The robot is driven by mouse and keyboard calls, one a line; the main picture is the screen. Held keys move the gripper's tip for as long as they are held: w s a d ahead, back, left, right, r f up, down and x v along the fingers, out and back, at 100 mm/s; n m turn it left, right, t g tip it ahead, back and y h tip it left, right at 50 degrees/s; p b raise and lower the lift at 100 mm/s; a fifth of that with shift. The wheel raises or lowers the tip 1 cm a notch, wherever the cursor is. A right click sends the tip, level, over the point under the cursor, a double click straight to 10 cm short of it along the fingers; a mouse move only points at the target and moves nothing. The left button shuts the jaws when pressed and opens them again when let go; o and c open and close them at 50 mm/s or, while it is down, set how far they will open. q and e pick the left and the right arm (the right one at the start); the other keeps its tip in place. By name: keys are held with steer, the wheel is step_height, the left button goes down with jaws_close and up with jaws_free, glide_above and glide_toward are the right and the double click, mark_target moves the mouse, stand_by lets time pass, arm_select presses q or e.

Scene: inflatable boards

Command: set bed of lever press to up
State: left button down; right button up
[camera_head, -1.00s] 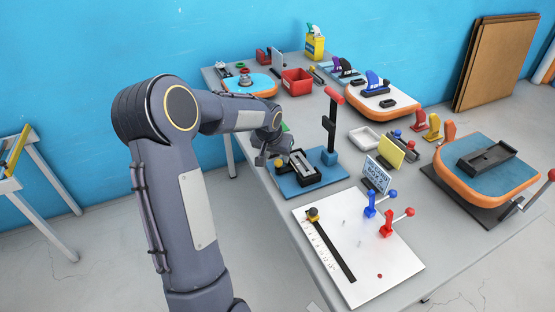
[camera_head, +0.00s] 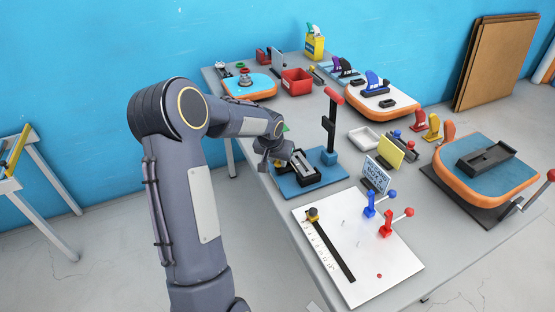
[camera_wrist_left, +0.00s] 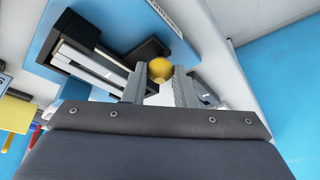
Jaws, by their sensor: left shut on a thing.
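The lever press stands on a blue base (camera_head: 328,178) at the table's near left edge. It has a black upright post with a red handle (camera_head: 334,95). Its bed, a black frame with pale bars (camera_head: 303,168), lies low on the blue base; it also shows in the left wrist view (camera_wrist_left: 95,62). My left gripper (camera_head: 277,163) is at the bed's left end. In the left wrist view my left gripper (camera_wrist_left: 159,82) is shut on a round yellow knob (camera_wrist_left: 160,69) beside the bed. The fingers partly hide the knob. My right gripper is not in view.
A white board (camera_head: 372,262) with a slotted ruler and red and blue levers lies nearer on the table. A sign (camera_head: 376,173) and a white tray (camera_head: 364,138) stand right of the press. A red bin (camera_head: 297,82) is farther back.

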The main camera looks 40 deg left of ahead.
arm_select(q)
steer(key=shift+w+a+r, duration=0.1)
steer(key=shift+r, duration=0.6)
steer(key=c, duration=1.5)
jaws_free()
steer(key=shift+c, duration=0.2)
steer(key=o, duration=0.4)
steer(key=shift+r, duration=0.1)
steer(key=shift+c, duration=0.2)
steer(key=v, duration=0.7)
steer(key=shift+r+b, duration=0.3)
steer(key=shift+b, duration=0.1)
